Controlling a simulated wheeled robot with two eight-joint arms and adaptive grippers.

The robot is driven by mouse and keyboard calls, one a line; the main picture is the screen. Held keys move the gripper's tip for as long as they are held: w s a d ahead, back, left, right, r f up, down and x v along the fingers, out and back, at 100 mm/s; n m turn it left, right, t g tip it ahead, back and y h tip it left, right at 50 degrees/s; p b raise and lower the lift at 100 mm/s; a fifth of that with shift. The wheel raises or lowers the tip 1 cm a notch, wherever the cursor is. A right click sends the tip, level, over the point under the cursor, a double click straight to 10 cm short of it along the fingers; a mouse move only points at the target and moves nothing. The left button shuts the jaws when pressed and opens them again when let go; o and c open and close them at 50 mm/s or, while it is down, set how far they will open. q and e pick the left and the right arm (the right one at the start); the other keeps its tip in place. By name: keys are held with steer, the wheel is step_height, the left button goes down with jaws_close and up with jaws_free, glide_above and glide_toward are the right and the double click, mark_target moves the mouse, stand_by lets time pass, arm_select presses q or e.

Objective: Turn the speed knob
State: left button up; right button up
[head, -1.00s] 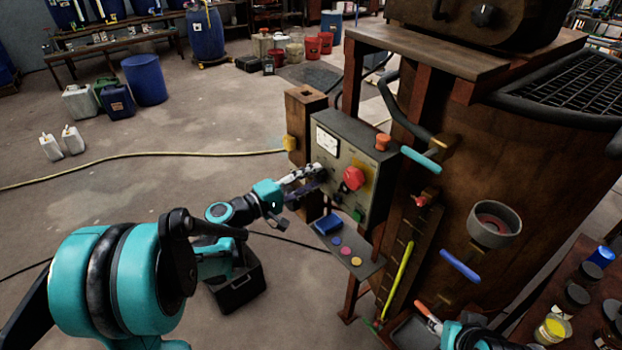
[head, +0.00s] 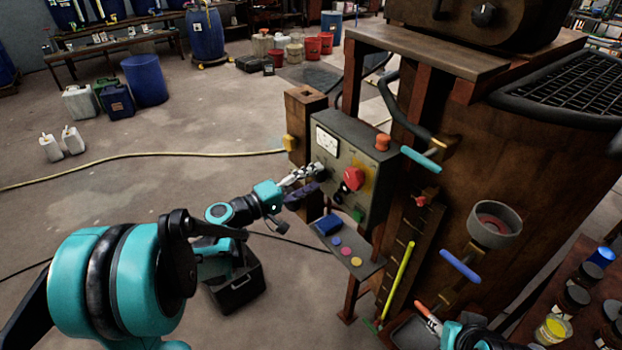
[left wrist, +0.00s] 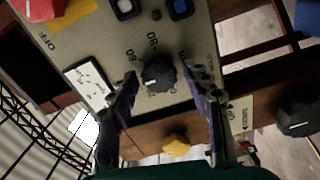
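The speed knob (left wrist: 158,75) is round and black with a white pointer mark. In the left wrist view it sits on the grey control panel (left wrist: 215,45), with scale numbers such as 60 and 80 beside it. My left gripper (left wrist: 162,88) is open, one finger on each side of the knob, with a visible gap to each side. In the head view my left gripper (head: 305,182) is at the left part of the control panel (head: 375,160) and hides the knob. Part of my right arm (head: 470,336) shows at the bottom edge; its fingers are not clear.
A white gauge (head: 327,142) and a big red switch (head: 353,179) are close by on the panel. An orange button (head: 383,141) sits on top. A wooden post (head: 304,120) stands behind, and a small shelf (head: 352,262) with coloured buttons sits below.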

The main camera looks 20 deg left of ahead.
arm_select(q)
steer(key=shift+s+a, duration=0.1)
steer(key=v, duration=1.1)
steer(key=shift+s+a, duration=0.25)
steer(key=shift+s, duration=0.05)
steer(key=s+d+f+m+g+y, duration=0.3)
steer(key=s+d+f+g+y, duration=0.25)
steer(key=d, duration=0.45)
steer(key=s+a+f+m+g+y, duration=0.1)
steer(key=s+f+m+y, duration=0.3)
steer(key=s, duration=0.6)
steer(key=shift+a+f+m+y, duration=0.15)
steer(key=shift+a+m+y, duration=0.5)
steer(key=shift+m+y, duration=0.15)
